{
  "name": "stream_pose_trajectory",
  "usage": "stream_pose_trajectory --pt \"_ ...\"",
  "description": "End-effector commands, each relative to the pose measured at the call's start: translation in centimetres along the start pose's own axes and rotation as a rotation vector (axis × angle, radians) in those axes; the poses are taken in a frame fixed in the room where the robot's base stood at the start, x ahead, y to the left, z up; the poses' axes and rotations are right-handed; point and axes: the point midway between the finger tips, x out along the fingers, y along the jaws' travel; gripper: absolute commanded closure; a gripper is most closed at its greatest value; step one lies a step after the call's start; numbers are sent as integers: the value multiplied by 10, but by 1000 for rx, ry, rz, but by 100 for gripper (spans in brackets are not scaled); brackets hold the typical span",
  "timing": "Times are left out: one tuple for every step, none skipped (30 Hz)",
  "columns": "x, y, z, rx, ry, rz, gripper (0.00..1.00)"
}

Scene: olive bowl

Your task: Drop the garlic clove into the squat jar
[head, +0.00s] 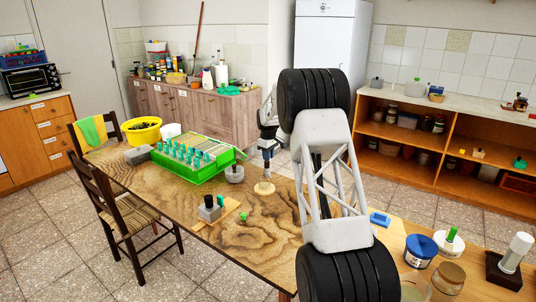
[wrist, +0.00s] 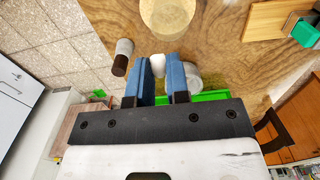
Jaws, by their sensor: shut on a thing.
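My gripper (wrist: 160,80) is shut on a small white piece, which looks like the garlic clove (wrist: 157,65), held between the blue fingertips. In the head view my gripper (head: 266,164) is above the table, over a pale round disc (head: 264,188); the clove is too small to make out there. A squat grey jar (head: 234,174) stands on the table left of my gripper, near the green rack. In the wrist view a round greyish thing, probably this jar (wrist: 194,80), is partly hidden behind the right finger. Its opening is not clear.
The green rack (head: 193,160) with several teal-topped items stands behind the jar. A wooden board (head: 216,214) with a grey block lies nearer. In the wrist view a brown-and-white cylinder (wrist: 123,56) is left of the fingers. The front middle of the table is mostly clear.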

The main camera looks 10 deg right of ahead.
Motion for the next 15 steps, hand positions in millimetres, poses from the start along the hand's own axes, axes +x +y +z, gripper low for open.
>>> stream_pose_trajectory --pt "5 0 0 0 -1 -1 100" --pt "8 0 0 0 -1 -1 100" --pt "11 0 0 0 -1 -1 100" --pt "14 0 0 0 -1 -1 100" --pt "16 0 0 0 -1 -1 100" --pt "20 0 0 0 -1 -1 100" --pt "22 0 0 0 0 0 100" --pt "25 0 0 0 0 0 100" --pt "28 0 0 0 -1 -1 100" --pt "31 0 0 0 -1 -1 100" --pt "33 0 0 0 -1 -1 100" --pt "36 0 0 0 -1 -1 100" --pt "38 0 0 0 -1 -1 100" --pt "39 0 0 0 -1 -1 100" --pt "40 0 0 0 0 0 100"
